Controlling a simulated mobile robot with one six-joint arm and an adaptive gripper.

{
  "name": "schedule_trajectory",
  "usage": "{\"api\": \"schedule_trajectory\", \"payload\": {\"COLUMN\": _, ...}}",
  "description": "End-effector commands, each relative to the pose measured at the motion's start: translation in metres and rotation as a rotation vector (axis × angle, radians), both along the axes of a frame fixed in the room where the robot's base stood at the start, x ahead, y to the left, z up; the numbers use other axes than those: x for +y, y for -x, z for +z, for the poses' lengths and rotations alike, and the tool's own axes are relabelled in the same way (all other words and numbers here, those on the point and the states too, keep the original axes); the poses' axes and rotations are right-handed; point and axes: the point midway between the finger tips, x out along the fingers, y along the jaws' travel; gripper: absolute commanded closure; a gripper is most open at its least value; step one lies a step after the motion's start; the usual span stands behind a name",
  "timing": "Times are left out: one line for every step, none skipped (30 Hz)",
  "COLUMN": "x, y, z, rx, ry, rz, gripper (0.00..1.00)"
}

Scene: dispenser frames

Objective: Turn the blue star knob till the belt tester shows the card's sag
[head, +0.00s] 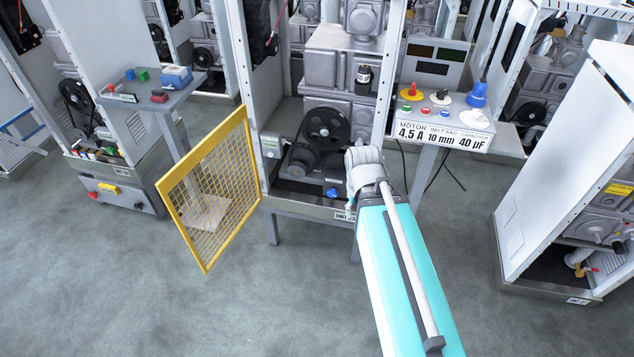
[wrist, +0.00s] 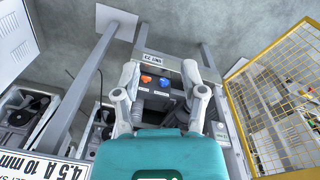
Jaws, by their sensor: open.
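The blue star knob (head: 332,193) sits low at the front of the open machine cabinet, below the black belt pulley (head: 326,130). In the wrist view the blue knob (wrist: 164,83) shows beside an orange knob (wrist: 146,79). My gripper (head: 365,160) is in front of the cabinet. In the wrist view its fingers (wrist: 168,78) stand wide apart, with both knobs seen between them; nothing is held. The card (head: 443,136) reads motor 4.5 A, belt sag 10 mm, capacitor 40 µF. I cannot make out a belt tester reading.
A yellow mesh door (head: 208,190) stands open left of the cabinet; it is at the right in the wrist view (wrist: 275,95). A side stand (head: 440,106) with coloured knobs is to the right. A small table (head: 150,85) stands at left. The floor in front is clear.

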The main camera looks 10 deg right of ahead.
Motion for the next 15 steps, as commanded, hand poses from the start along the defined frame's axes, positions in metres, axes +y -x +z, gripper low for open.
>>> {"api": "schedule_trajectory", "payload": {"x": -0.001, "y": -0.003, "z": -0.012, "rx": -0.008, "ry": 0.013, "rz": 0.015, "gripper": 0.28}}
{"api": "schedule_trajectory", "payload": {"x": -0.003, "y": -0.005, "z": -0.016, "rx": -0.014, "ry": 0.023, "rz": 0.026, "gripper": 0.22}}
{"api": "schedule_trajectory", "payload": {"x": -0.004, "y": -0.009, "z": -0.022, "rx": -0.024, "ry": 0.038, "rz": 0.041, "gripper": 0.15}}
{"api": "schedule_trajectory", "payload": {"x": -0.006, "y": -0.011, "z": -0.027, "rx": -0.03, "ry": 0.05, "rz": 0.055, "gripper": 0.09}}
{"api": "schedule_trajectory", "payload": {"x": -0.007, "y": -0.013, "z": -0.032, "rx": -0.037, "ry": 0.063, "rz": 0.068, "gripper": 0.03}}
{"api": "schedule_trajectory", "payload": {"x": -0.009, "y": -0.017, "z": -0.038, "rx": -0.048, "ry": 0.081, "rz": 0.088, "gripper": 0.0}}
{"api": "schedule_trajectory", "payload": {"x": -0.011, "y": -0.02, "z": -0.043, "rx": -0.056, "ry": 0.096, "rz": 0.103, "gripper": 0.0}}
{"api": "schedule_trajectory", "payload": {"x": -0.013, "y": -0.023, "z": -0.048, "rx": -0.063, "ry": 0.111, "rz": 0.119, "gripper": 0.0}}
{"api": "schedule_trajectory", "payload": {"x": -0.015, "y": -0.027, "z": -0.055, "rx": -0.074, "ry": 0.131, "rz": 0.141, "gripper": 0.0}}
{"api": "schedule_trajectory", "payload": {"x": -0.017, "y": -0.029, "z": -0.06, "rx": -0.081, "ry": 0.147, "rz": 0.157, "gripper": 0.0}}
{"api": "schedule_trajectory", "payload": {"x": -0.019, "y": -0.032, "z": -0.064, "rx": -0.088, "ry": 0.163, "rz": 0.174, "gripper": 0.0}}
{"api": "schedule_trajectory", "payload": {"x": -0.021, "y": -0.036, "z": -0.07, "rx": -0.098, "ry": 0.183, "rz": 0.194, "gripper": 0.0}}
{"api": "schedule_trajectory", "payload": {"x": -0.022, "y": -0.039, "z": -0.075, "rx": -0.104, "ry": 0.199, "rz": 0.212, "gripper": 0.0}}
{"api": "schedule_trajectory", "payload": {"x": -0.024, "y": -0.042, "z": -0.079, "rx": -0.11, "ry": 0.215, "rz": 0.228, "gripper": 0.0}}
{"api": "schedule_trajectory", "payload": {"x": -0.026, "y": -0.046, "z": -0.085, "rx": -0.119, "ry": 0.236, "rz": 0.251, "gripper": 0.0}}
